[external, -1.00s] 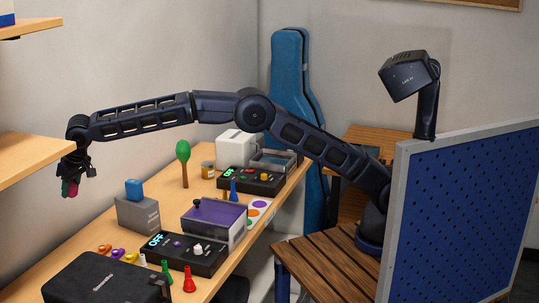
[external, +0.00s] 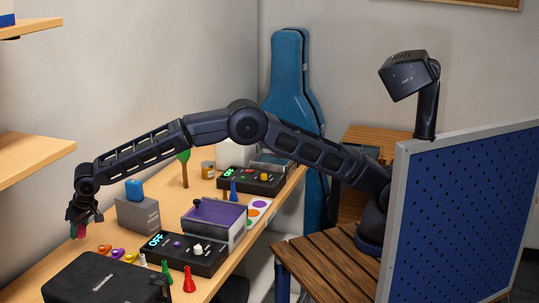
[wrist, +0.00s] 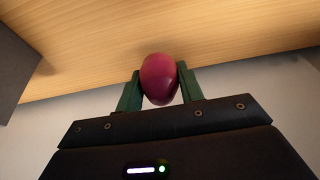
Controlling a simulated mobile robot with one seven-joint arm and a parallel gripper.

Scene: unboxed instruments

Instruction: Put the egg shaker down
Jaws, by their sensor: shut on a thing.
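The egg shaker (wrist: 159,78) is a dark pink-red egg. In the wrist view it sits between the two green fingers of my gripper (wrist: 160,88), which is shut on it. In the external view my gripper (external: 78,229) points down near the far left end of the wooden table, and a bit of the egg shaker (external: 78,232) shows between its fingers. The wrist view shows bare wood beyond the egg. I cannot tell whether the egg touches the table.
A grey box (external: 138,214) with a blue object (external: 134,190) on top stands right of my gripper. Small coloured pieces (external: 118,253) and a black case (external: 108,280) lie nearer the camera. A wooden shelf (external: 30,158) juts out above left.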

